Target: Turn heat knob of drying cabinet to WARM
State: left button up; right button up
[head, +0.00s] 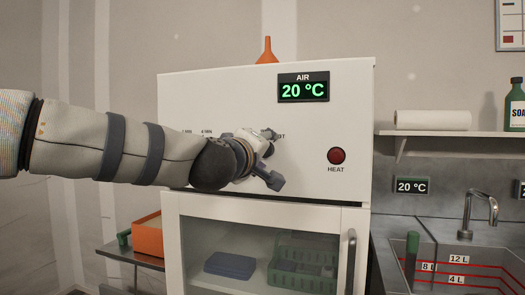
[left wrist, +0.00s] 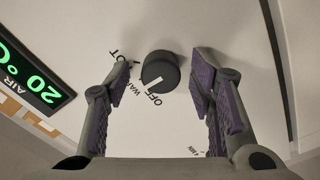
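The drying cabinet (head: 340,110) is white, with a green AIR display (head: 303,88) reading 20 °C and a dark red HEAT lamp (head: 336,156). The heat knob (left wrist: 160,70) is round and dark grey in the left wrist view. Its white mark lies on the side towards the OFF label; WARM and HOT are printed to the left. My left gripper (head: 270,158) is in front of the cabinet's panel and hides the knob in the head view. In the left wrist view its open fingers (left wrist: 162,66) stand either side of the knob, with gaps on both sides. My right gripper is not in view.
Below the panel is a glass door (head: 215,235) with a vertical handle (head: 350,262). An orange funnel (head: 267,50) stands on top. A sink with a tap (head: 480,207) is at the right, under a shelf (head: 450,133). An orange box (head: 148,236) is at the lower left.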

pick_arm(q)
jog(key=v, duration=1.2)
jog(key=shift+f, duration=0.1)
